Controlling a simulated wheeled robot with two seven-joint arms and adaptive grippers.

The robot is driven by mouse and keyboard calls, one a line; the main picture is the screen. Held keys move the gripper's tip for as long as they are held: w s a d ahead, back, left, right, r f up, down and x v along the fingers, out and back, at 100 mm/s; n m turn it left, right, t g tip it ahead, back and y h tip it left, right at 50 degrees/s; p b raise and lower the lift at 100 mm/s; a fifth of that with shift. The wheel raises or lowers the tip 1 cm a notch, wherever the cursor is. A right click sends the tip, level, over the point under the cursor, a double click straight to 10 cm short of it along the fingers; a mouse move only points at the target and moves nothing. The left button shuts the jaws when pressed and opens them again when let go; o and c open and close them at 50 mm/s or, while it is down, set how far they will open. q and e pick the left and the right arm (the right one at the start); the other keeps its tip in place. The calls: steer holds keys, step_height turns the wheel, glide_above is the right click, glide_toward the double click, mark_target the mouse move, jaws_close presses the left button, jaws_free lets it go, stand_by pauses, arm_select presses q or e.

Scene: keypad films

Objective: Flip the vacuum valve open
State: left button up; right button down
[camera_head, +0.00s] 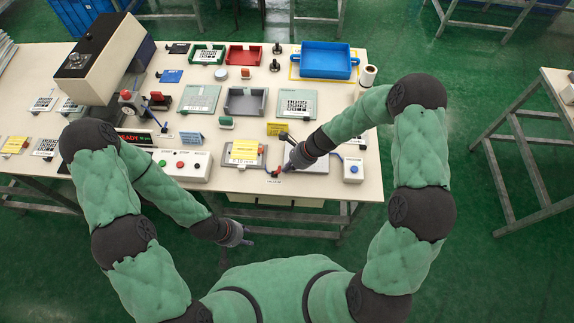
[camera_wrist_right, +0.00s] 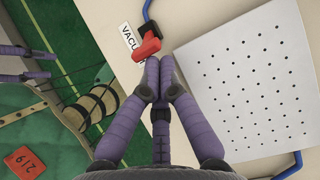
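The vacuum valve has a red handle (camera_wrist_right: 148,43) and sits on the tabletop beside a printed label (camera_wrist_right: 130,38) that is partly covered. A blue tube (camera_wrist_right: 150,10) runs to it. In the head view the valve (camera_head: 277,172) is a small red spot near the table's front edge. My right gripper (camera_wrist_right: 158,66) has its purple fingertips together with nothing seen between them. The tips are right beside the red handle; I cannot tell whether they touch it. My right gripper (camera_head: 285,167) also reaches it in the head view. My left gripper (camera_head: 247,241) hangs in front of the table, away from the valve.
A white perforated plate (camera_wrist_right: 245,85) lies right of the valve. A grey fixture with a yellow note (camera_head: 245,150) stands left of it, and a white box with a blue button (camera_head: 353,170) stands right. A button box (camera_head: 185,165) and several trays occupy the table.

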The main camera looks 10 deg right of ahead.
mark_target(279, 168)
steer(key=shift+a+r+p, duration=0.25)
steer(key=shift+r+p, duration=0.05)
steer(key=shift+p, duration=0.75)
steer(key=a+p, duration=0.1)
steer(key=p, duration=0.1)
steer(key=shift+w+r+p, duration=0.15)
steer(key=shift+r+p, duration=0.2)
steer(key=shift+p, duration=0.05)
steer(key=shift+w+a+r+p, duration=0.15)
steer(key=shift+a+r+p, duration=0.05)
steer(key=shift+a+p, duration=0.25)
steer(key=shift+w+a+r+p, duration=0.1)
steer(key=shift+a+r+p, duration=0.05)
steer(key=shift+a+p, duration=0.25)
steer(key=shift+w+a+p, duration=0.2)
steer(key=shift+a+p, duration=0.15)
steer(key=shift+a, duration=0.55)
steer(key=shift+r+p, duration=0.8)
steer(key=shift+r, duration=0.1)
